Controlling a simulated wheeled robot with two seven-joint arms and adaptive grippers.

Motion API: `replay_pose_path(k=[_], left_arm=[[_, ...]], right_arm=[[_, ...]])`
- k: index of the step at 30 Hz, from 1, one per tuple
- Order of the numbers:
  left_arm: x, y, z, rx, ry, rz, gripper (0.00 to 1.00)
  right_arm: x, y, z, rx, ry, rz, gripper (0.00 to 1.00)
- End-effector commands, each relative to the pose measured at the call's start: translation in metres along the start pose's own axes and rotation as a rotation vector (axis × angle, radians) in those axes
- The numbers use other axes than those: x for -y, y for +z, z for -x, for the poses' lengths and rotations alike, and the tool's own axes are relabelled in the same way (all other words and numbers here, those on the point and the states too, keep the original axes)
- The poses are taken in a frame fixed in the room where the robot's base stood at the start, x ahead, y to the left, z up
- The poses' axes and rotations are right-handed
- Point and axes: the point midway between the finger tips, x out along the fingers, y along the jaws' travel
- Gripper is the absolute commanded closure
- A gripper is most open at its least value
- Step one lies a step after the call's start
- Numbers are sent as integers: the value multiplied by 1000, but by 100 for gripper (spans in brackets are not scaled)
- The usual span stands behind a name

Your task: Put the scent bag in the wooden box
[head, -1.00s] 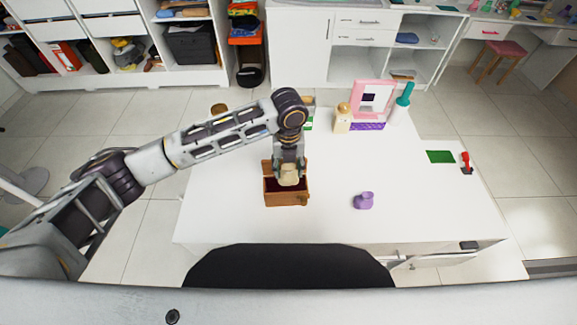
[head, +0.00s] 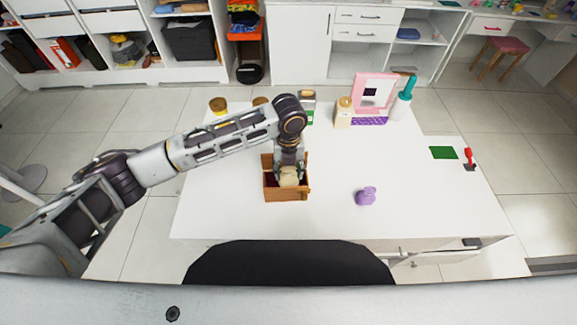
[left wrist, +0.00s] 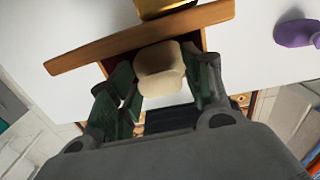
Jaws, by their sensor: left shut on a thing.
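The scent bag (head: 288,178) is a small cream pouch. My left gripper (head: 291,172) is shut on it from above, and the bag is at the mouth of the wooden box. In the left wrist view the bag (left wrist: 159,69) sits between the two green-grey fingers (left wrist: 160,85). The wooden box (head: 287,196) is brown with a dark red lining and stands open on the white table. Its wooden edge (left wrist: 100,50) also shows in the left wrist view. I cannot tell whether the bag touches the box's floor. My right gripper is out of view.
A purple object (head: 366,196) stands on the white table (head: 430,205) to the right of the box, also in the left wrist view (left wrist: 296,33). A pink frame (head: 376,90), a cream bottle (head: 344,112) and jars stand at the back. The front right tabletop is clear.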

Motion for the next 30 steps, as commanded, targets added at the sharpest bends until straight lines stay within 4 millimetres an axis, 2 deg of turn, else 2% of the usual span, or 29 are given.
replay_pose_path(k=[10,27,28,30], left_arm=[[0,0,-12,0,1,0,71],[0,0,-13,0,1,0,71],[0,0,-13,0,1,0,50],[0,0,-13,0,1,0,41]], right_arm=[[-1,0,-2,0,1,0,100],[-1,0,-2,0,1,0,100],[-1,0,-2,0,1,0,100],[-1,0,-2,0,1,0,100]])
